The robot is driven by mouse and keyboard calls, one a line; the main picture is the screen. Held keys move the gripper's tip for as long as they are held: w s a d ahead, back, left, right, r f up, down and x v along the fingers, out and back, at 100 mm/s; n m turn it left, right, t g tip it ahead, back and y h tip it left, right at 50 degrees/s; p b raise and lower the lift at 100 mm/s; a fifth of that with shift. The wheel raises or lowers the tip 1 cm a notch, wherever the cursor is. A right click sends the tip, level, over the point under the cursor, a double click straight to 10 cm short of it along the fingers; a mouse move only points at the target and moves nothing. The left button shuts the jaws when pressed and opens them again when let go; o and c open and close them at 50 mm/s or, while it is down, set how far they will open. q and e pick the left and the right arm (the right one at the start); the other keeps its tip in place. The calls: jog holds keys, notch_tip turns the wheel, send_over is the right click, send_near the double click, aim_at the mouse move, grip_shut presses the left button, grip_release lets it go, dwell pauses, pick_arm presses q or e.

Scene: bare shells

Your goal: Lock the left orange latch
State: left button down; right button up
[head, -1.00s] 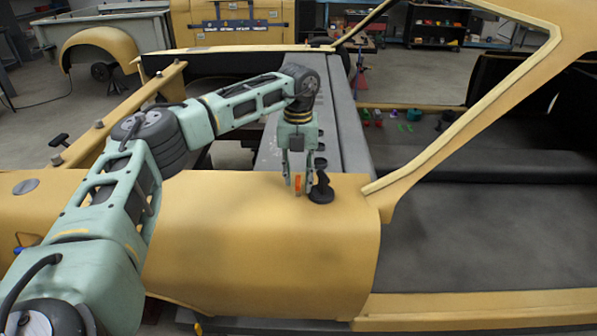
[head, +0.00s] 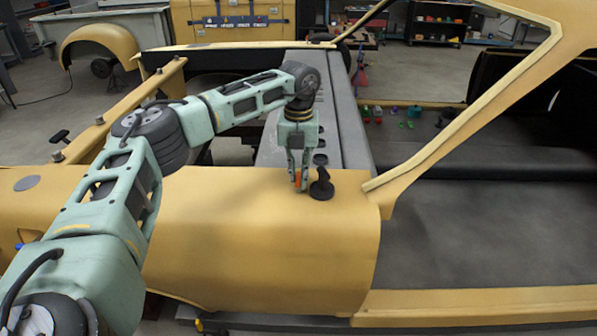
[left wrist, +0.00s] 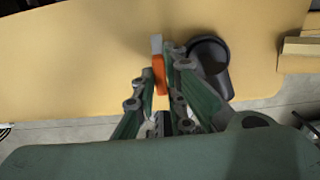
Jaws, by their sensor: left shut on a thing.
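The orange latch (head: 297,181) sits on the yellow body panel (head: 250,240), beside a black round-based fitting (head: 321,186). In the left wrist view the orange latch (left wrist: 159,74) stands between my finger tips, with a light grey metal piece (left wrist: 156,44) at its far end. My left gripper (head: 299,182) points down at the panel and is shut on the latch. It also shows in the left wrist view (left wrist: 160,72). The latch's lower end is partly hidden by the fingers. My right gripper is not in view.
The black fitting also stands close to the right of my fingers in the left wrist view (left wrist: 210,66). A sloping yellow pillar (head: 450,140) rises to the right. The panel in front is clear.

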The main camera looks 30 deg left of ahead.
aim_at(298, 176)
pick_arm(q)
jog(key=m, duration=1.8)
jog(key=shift+r, duration=0.15)
jog(key=shift+m, duration=0.3)
dwell(0.4)
jog(key=c, duration=1.8)
grip_release()
notch_tip(298, 176, up, 12)
